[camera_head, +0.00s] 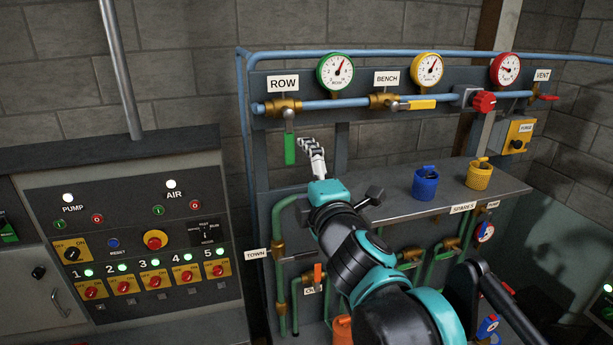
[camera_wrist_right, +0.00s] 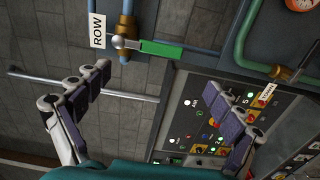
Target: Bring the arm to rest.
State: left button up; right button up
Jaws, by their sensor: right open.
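My right arm (camera_head: 366,268) reaches up from the bottom right of the head view. Its right gripper (camera_head: 306,146) is beside the green valve handle (camera_head: 289,150) under the ROW label (camera_head: 283,83), to the right of it. In the right wrist view the right gripper (camera_wrist_right: 155,105) has its fingers spread wide with nothing between them. The green handle (camera_wrist_right: 161,50) lies beyond the fingertips there and appears apart from them. In the head view the handle hangs straight down from its brass valve (camera_head: 284,107). My left gripper does not show.
A grey shelf (camera_head: 400,207) carries a blue cup (camera_head: 425,184) and a yellow cup (camera_head: 479,175). Gauges and the yellow BENCH handle (camera_head: 422,104) line the upper pipe. A switch panel (camera_head: 135,245) stands at left. A black knob (camera_head: 374,194) is close beside my arm.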

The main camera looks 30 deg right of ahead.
jog(key=shift+v, duration=0.8)
jog(key=shift+w, duration=0.15)
jog(key=a+f+n+g+y+b, duration=0.1)
jog(key=a+f+n+y+b, duration=0.35)
jog(key=f+n, duration=0.7)
jog(key=s+a+f+n+g+y+b, duration=0.1)
jog(key=a+f+n+b, duration=0.55)
jog(key=f+n, duration=0.45)
jog(key=a+f+n+g+y+b, duration=0.1)
jog(key=a+f+n+y+b, duration=0.2)
jog(key=a+f+n+b, duration=0.55)
jog(key=s+d+f+n+g+h+b, duration=0.1)
jog(key=s+d+f+n+g+b, duration=0.1)
jog(key=f+n, duration=0.6)
jog(key=s+d+f+n+g+h+b, duration=0.2)
jog(key=f+n, duration=0.7)
jog(key=f, duration=0.6)
jog(key=s+d+f+n+g+h+b, duration=0.1)
jog(key=s+d+f+n+g+b, duration=0.2)
jog(key=s+d+f+n+b, duration=0.2)
notch_tip(320, 180, down, 7)
jog(key=n+b, duration=0.1)
jog(key=n, duration=0.2)
jog(key=shift+s+d+n+g, duration=0.2)
jog(key=shift+s+n+g, duration=0.1)
jog(key=shift+s+n, duration=0.1)
